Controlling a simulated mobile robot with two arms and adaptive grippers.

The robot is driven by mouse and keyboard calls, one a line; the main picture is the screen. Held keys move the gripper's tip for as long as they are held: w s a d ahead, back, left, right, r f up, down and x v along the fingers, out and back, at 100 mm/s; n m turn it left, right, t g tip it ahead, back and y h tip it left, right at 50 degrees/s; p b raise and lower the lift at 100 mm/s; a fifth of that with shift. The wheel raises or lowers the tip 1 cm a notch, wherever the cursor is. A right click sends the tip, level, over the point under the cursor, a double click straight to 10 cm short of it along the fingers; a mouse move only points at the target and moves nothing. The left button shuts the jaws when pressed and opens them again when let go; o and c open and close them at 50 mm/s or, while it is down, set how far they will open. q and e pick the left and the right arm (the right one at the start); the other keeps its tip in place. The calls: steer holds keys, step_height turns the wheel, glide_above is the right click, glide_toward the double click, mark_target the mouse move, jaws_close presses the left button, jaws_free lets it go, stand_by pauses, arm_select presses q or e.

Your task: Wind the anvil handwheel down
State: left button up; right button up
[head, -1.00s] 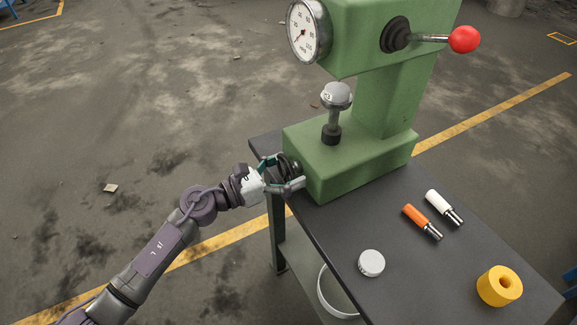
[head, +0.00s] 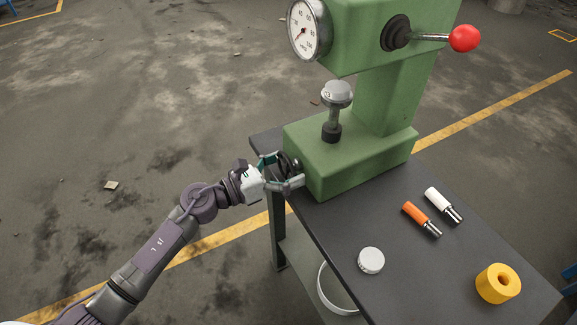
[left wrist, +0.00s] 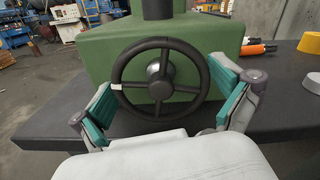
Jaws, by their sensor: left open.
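The black anvil handwheel (left wrist: 160,78) with spokes, a silver hub and a small white mark on its left rim is on the face of the green tester base (left wrist: 105,55). In the head view the handwheel (head: 287,165) is at the base's left side, partly hidden by the gripper. My left gripper (head: 279,171) is open, its fingers on opposite sides of the wheel. In the left wrist view the teal finger pads stand left and right of the rim; I cannot tell whether they touch it. The anvil (head: 336,95) stands on a post above the base. My right gripper is not in view.
The green tester with a dial gauge (head: 309,30) and red-knobbed lever (head: 464,39) stands on a dark table (head: 330,222).

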arm_select(q)
steer(key=v, duration=1.2)
